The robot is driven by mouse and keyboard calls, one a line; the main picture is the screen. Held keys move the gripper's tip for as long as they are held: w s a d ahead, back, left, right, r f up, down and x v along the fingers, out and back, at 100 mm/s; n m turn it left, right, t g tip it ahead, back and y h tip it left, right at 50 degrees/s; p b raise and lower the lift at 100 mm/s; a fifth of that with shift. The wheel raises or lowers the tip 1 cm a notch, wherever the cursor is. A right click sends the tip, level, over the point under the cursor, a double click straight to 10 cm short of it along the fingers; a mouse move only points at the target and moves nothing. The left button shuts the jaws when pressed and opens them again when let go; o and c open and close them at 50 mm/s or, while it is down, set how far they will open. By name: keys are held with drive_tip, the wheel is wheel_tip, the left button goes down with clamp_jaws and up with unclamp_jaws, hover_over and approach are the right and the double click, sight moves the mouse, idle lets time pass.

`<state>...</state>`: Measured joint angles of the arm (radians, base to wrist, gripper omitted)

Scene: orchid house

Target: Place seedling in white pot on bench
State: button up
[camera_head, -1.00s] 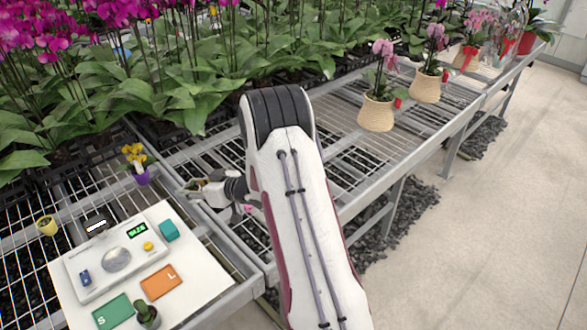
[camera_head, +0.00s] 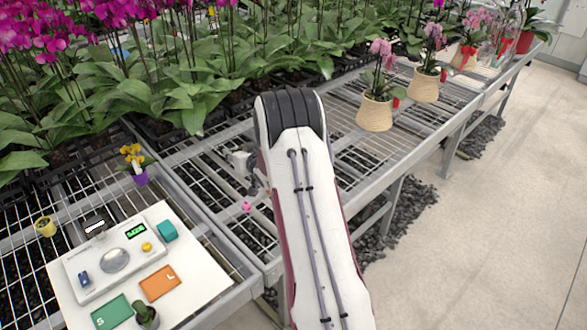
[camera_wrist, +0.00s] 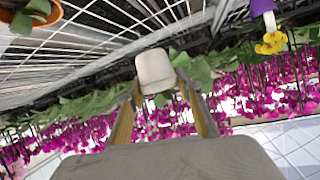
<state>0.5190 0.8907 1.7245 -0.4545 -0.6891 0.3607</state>
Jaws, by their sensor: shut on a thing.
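In the wrist view, a seedling in a white pot (camera_wrist: 155,70) sits between the fingertips of my gripper (camera_wrist: 160,84). The gripper is shut on it. Only the pale, rounded pot shows clearly; some green leaves around it blend with the foliage behind. I cannot tell the pot's height above the mesh.
A purple pot with yellow flowers (camera_head: 140,178) and a small yellow pot (camera_head: 46,227) stand at the left. A white board (camera_head: 195,290) carries a scale. An orange pot (camera_wrist: 40,14) shows in the wrist view. Woven-pot orchids (camera_head: 375,115) line the right.

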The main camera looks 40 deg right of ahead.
drive_tip(key=shift+f, duration=0.15)
drive_tip(key=shift+f, duration=3.05)
drive_tip(key=shift+f, duration=1.85)
drive_tip(key=shift+f, duration=0.1)
drive_tip(key=o, duration=1.1)
drive_tip(key=shift+s, duration=0.15)
